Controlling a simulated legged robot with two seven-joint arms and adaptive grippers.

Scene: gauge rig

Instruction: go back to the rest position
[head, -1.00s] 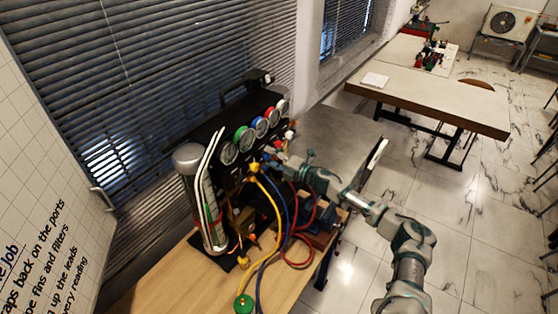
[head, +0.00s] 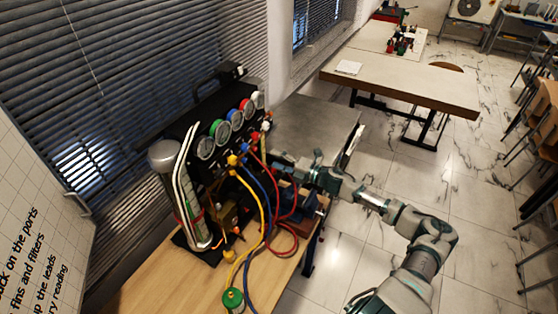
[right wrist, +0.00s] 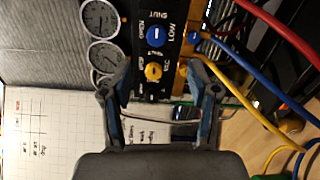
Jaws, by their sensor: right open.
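The gauge rig (head: 212,165) stands on the wooden bench, with a row of round gauges and yellow, blue and red hoses hanging from its front. My right gripper (head: 280,163) is at the rig's right-hand side, in front of the panel and near the hoses. In the right wrist view its two fingers (right wrist: 160,105) are spread apart with nothing between them. Beyond them show a blue knob (right wrist: 156,37), a yellow knob (right wrist: 153,72) and two gauges (right wrist: 101,20). I cannot tell whether the fingers touch the hoses. My left gripper is not in view.
The wooden bench top (head: 165,290) is clear at the front left. A grey table (head: 315,125) stands behind, and open tiled floor (head: 400,170) lies to the right.

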